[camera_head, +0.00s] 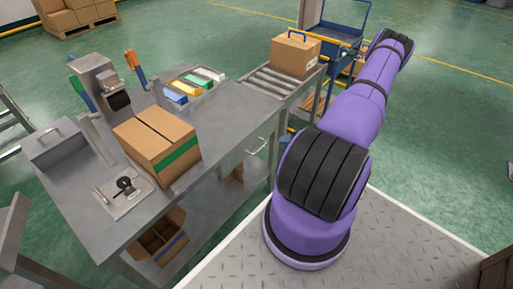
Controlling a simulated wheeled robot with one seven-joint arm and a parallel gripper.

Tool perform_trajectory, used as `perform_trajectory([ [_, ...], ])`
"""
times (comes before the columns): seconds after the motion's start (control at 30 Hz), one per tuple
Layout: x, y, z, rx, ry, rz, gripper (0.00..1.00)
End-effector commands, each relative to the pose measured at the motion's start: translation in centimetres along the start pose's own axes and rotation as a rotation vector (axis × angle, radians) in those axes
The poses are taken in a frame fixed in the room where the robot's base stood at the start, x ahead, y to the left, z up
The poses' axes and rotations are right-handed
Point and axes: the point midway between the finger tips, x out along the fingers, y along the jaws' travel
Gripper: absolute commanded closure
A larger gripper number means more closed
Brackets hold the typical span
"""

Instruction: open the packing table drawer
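The packing table (222,122) is a grey metal table on the left, with a lower shelf. Its drawer (236,157) sits under the tabletop on the right side and has a pale bar handle (258,146). The drawer front looks flush with the table, so it appears closed, though it is small and seen at a steep angle. My purple arm rises at the right and stretches toward the back right, away from the drawer. My gripper cannot be made out; the far end of the arm hides it or it is out of sight.
On the table are a carton with green tape (158,145), a tape dispenser (100,85), a grey box (54,147) and a tray of coloured items (190,88). A roller conveyor (272,82) carries another carton (296,54). A blue cart (335,25) stands behind. Open floor lies right.

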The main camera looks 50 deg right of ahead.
Motion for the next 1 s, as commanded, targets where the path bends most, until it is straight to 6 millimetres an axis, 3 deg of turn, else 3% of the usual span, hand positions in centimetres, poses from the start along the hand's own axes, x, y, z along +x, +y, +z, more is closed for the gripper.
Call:
perform_trajectory([
  [0.13, -0.3, -2.3, -0.5, 0.098, -0.063, 0.029, 0.62],
  [0.37, 0.6, -2.9, -0.6, 0.127, -0.08, 0.039, 0.62],
  [0.8, 7.8, -2.6, 0.0, 0.125, -0.079, 0.038, 0.62],
  [1.0, 9.8, -2.5, 0.2, 0.124, -0.079, 0.038, 0.62],
])
